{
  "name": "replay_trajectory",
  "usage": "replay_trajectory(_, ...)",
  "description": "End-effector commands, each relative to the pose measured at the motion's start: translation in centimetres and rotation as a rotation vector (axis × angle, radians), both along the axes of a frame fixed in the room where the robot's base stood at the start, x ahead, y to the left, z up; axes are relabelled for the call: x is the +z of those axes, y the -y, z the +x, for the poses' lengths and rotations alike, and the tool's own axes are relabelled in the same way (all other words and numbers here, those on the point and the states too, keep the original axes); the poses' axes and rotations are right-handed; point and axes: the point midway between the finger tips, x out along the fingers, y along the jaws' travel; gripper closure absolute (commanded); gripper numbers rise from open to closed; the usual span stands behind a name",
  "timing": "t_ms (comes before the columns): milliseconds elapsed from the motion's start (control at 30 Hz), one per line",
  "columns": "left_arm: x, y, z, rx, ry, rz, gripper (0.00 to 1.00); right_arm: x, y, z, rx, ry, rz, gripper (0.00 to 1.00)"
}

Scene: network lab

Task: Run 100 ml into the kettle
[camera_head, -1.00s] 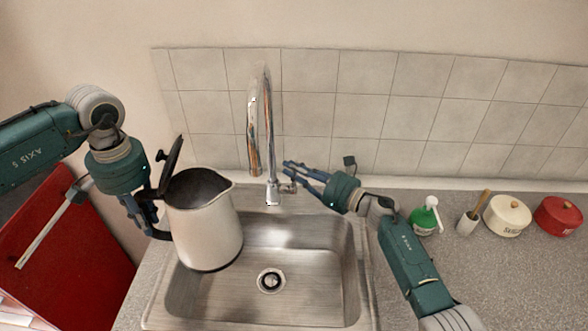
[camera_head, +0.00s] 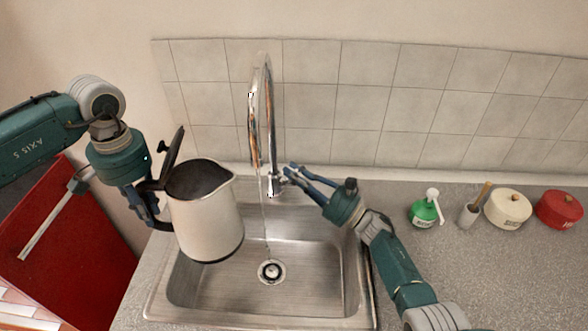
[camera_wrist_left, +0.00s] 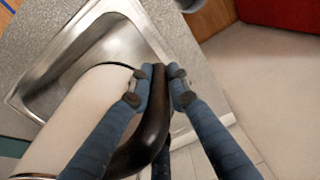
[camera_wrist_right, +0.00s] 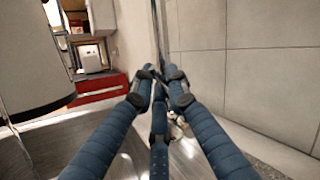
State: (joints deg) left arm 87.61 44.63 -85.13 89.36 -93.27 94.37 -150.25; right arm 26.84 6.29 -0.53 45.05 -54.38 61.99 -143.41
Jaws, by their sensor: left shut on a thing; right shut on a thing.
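The white kettle (camera_head: 205,222) hangs upright over the left part of the sink, its dark lid (camera_head: 171,152) tipped open. My left gripper (camera_head: 150,205) is shut on its black handle (camera_wrist_left: 150,125). The chrome tap (camera_head: 268,110) stands behind the sink. A thin stream of water (camera_head: 264,222) runs from it, passing right of the kettle's spout and falling toward the drain. My right gripper (camera_head: 290,175) is shut at the tap's lever (camera_head: 284,183), which its fingers partly cover. The kettle's inside looks dark; no water level can be made out.
The steel sink (camera_head: 315,262) with its drain (camera_head: 271,271) lies below. On the right counter stand a green soap bottle (camera_head: 424,212), a brush holder (camera_head: 468,216), a cream pot (camera_head: 507,209) and a red pot (camera_head: 559,210). A tiled wall (camera_head: 400,95) is behind.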

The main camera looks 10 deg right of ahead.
Motion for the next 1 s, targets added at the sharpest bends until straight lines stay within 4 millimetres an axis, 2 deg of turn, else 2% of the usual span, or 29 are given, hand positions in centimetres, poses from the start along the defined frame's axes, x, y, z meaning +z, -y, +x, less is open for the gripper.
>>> replay_trajectory(600,0.26,0.11,0.13,0.000,0.005,-0.004,1.00,-0.45,0.12,-0.41,-0.006,0.048,-0.012,1.00)
replay_trajectory(633,0.26,0.11,0.13,0.000,0.005,-0.004,1.00,-0.46,0.12,-0.41,-0.006,0.048,-0.012,0.82)
replay_trajectory(700,0.26,0.11,0.13,0.000,0.005,-0.004,1.00,-0.43,0.11,-0.40,-0.006,0.048,-0.012,0.68)
replay_trajectory(1000,0.27,0.10,0.13,0.000,0.005,-0.004,1.00,-0.21,0.02,-0.39,-0.003,0.051,-0.010,0.68)
